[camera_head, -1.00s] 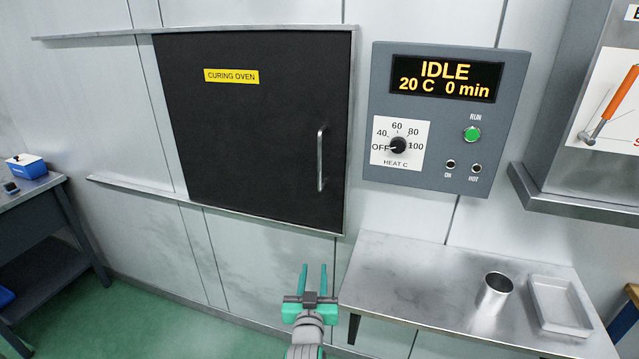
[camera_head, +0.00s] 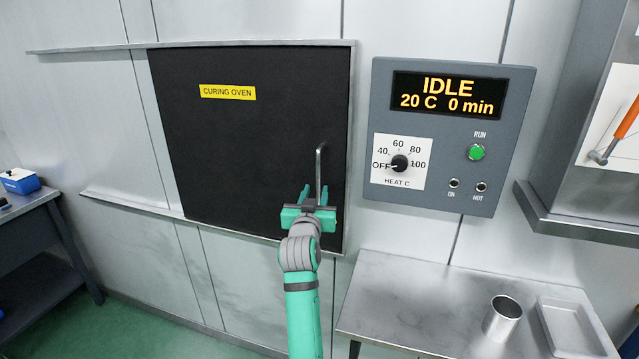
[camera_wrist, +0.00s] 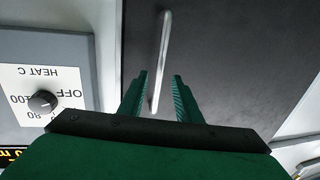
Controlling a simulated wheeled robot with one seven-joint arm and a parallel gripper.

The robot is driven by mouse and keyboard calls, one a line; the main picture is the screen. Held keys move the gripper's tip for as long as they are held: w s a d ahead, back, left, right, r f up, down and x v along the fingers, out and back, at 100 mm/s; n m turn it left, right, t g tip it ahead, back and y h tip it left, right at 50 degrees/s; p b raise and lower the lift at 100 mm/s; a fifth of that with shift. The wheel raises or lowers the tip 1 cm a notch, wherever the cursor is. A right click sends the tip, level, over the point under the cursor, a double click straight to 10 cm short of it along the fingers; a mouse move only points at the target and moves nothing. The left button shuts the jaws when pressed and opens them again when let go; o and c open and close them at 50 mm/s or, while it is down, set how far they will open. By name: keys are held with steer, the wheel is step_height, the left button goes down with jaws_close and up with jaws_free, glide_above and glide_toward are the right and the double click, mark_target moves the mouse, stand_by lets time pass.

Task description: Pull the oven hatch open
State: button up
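The oven hatch (camera_head: 240,145) is a dark panel with a yellow CURING OVEN label (camera_head: 228,92), and it is closed. Its vertical metal handle (camera_head: 319,165) is near the right edge. My gripper (camera_head: 314,190) is raised in front of the lower part of the handle, fingers apart. In the wrist view the handle (camera_wrist: 162,60) runs down between the two open fingers (camera_wrist: 158,92), its end between them. I cannot tell whether either finger touches it. The hatch also fills much of the wrist view (camera_wrist: 230,60).
A control panel (camera_head: 445,190) right of the hatch reads IDLE, 20 C, 0 min; its knob (camera_head: 399,163) points to OFF. A metal table (camera_head: 400,300) below holds a cup (camera_head: 502,318) and a tray (camera_head: 570,330). Rails (camera_head: 130,203) extend left of the hatch along bare wall.

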mark_target(318, 184)
steer(key=w, duration=0.4)
steer(key=shift+w+d, duration=0.2)
steer(key=shift+w, duration=0.4)
steer(key=shift+w+d, duration=0.2)
steer(key=shift+w, duration=0.5)
jaws_close()
